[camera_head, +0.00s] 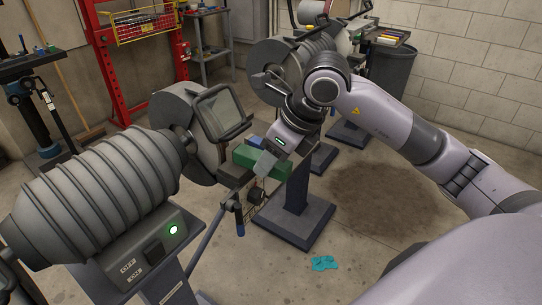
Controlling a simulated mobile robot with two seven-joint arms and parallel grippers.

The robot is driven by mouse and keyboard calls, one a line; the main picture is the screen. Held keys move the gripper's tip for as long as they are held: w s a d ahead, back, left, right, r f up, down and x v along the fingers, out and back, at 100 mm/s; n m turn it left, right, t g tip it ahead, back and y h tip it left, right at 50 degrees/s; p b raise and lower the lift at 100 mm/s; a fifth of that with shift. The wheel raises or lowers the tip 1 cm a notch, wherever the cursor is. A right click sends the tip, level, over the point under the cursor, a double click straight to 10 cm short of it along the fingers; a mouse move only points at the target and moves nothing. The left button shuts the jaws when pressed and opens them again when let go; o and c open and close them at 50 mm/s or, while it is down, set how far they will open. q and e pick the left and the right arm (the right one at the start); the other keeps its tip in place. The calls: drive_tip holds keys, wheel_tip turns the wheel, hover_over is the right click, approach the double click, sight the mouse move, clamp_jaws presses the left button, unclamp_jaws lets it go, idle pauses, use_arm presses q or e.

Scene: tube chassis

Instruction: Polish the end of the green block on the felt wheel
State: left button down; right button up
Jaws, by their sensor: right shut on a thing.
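A green block (245,155) is held in my right gripper (266,162), whose grey fingers are shut on it. The block lies roughly level, with its left end beside the tool rest area below the eye shield (221,112) of the near grinding machine (100,195). A round grey guard (178,108) sits at this machine's end. I cannot make out the felt wheel's face, nor whether the block touches it. A green light glows on the machine's front. My left gripper is not in view.
A teal rag (324,263) lies on the floor near a dark stain (385,195). A red press frame (103,65) stands behind at left.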

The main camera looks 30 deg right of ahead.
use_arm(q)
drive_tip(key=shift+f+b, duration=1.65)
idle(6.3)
